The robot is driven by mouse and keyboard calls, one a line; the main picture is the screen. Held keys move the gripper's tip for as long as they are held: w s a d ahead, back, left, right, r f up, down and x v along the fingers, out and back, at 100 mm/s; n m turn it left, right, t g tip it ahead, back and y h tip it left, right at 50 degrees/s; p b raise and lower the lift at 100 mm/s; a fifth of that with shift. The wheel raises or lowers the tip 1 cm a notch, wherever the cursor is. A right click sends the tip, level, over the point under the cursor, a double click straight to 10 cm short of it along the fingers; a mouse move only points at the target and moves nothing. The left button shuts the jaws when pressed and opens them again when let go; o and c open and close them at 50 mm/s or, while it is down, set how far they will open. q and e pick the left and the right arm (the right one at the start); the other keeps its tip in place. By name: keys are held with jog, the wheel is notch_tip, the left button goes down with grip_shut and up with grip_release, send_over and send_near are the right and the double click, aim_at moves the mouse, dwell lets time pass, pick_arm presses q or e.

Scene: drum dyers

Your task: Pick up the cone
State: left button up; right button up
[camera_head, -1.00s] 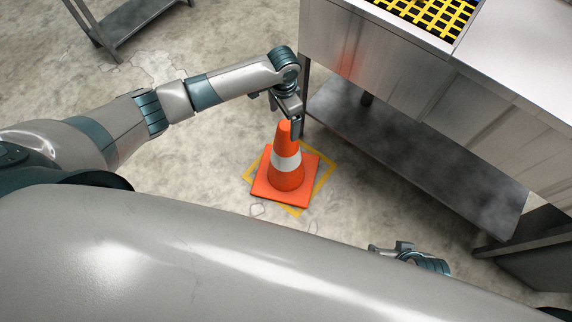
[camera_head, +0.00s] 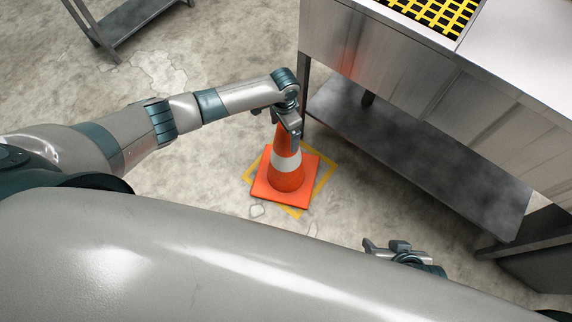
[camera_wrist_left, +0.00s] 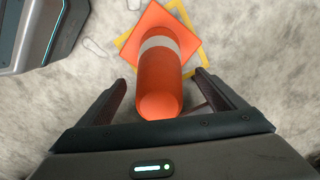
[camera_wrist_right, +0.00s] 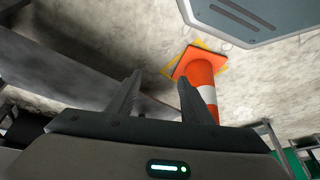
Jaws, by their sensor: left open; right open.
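The orange cone (camera_head: 287,179) with a white band stands upright on the floor, its square base over a yellow outlined square. My left gripper (camera_head: 285,127) is at the cone's top and partly hides it. In the left wrist view the cone's tip (camera_wrist_left: 158,100) lies between the two open fingers (camera_wrist_left: 172,100), with a gap visible on each side. My right gripper (camera_head: 378,250) is open and empty, low and to the right of the cone. In the right wrist view the cone (camera_wrist_right: 201,82) stands beyond the right-hand finger of that gripper (camera_wrist_right: 158,90).
A metal workbench (camera_head: 385,75) with a yellow grate (camera_head: 430,14) and a dark lower shelf (camera_head: 420,165) stands close to the right of the cone. Another metal stand (camera_head: 130,20) is at the upper left. The floor left of the cone is clear.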

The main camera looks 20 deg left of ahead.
aim_at(286, 155)
pick_arm(q)
jog(key=f, duration=0.3)
jog(key=f+b, duration=0.1)
jog(key=f, duration=0.1)
jog(key=shift+w+d, duration=0.15)
jog(key=shift+d, duration=0.1)
pick_arm(e)
jog(key=shift+w+a+r+t+y, duration=0.1)
jog(key=shift+w+a+t+y, duration=0.3)
jog(key=shift+w+a, duration=0.45)
jog(key=shift+s, duration=0.15)
pick_arm(q)
jog(key=shift+c, duration=1.3)
jog(key=shift+r, duration=0.1)
jog(key=c, duration=1.9)
jog(key=shift+r, duration=0.1)
